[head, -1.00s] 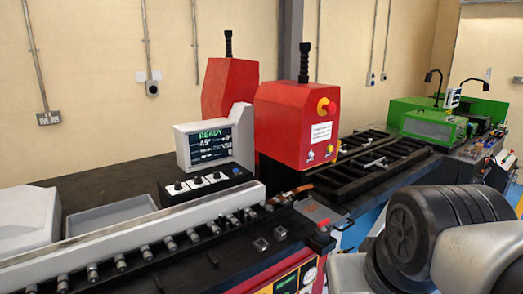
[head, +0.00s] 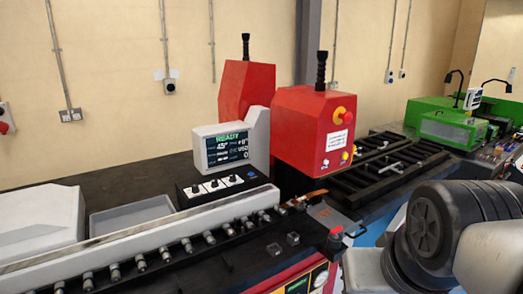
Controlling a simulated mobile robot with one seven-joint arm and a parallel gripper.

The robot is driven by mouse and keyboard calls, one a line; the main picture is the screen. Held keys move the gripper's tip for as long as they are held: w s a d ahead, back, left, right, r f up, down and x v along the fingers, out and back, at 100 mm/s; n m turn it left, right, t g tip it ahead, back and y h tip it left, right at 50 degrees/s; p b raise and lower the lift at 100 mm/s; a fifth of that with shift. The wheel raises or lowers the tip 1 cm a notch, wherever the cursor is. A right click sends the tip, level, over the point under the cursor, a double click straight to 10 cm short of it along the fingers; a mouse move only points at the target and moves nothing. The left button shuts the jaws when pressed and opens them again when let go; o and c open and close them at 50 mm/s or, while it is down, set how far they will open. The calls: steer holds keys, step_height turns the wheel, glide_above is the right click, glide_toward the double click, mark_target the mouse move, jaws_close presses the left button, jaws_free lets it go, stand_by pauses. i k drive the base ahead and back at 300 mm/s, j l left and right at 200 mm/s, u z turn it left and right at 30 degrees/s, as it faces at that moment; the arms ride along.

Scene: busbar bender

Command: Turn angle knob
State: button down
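A low black control box with small black knobs on white plates (head: 214,185) sits in front of the grey display housing (head: 257,138). Which knob sets the angle is too small to read. The display screen (head: 227,147) shows a green "READY" and a value that looks like 45°. My gripper is not in view. Only dark and grey links of my own arm show at the lower right, well apart from the knobs.
A long grey rail (head: 150,232) with a row of metal rollers runs in front of the control box. The red bender head (head: 312,130) stands to its right. A grey tray (head: 132,214) lies to its left. A green machine (head: 447,124) stands at the far right.

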mark_target(195, 187)
steer(key=i+u, duration=0.4)
steer(key=i+l+u, duration=0.2)
steer(key=u, duration=0.2)
steer(key=i, duration=0.1)
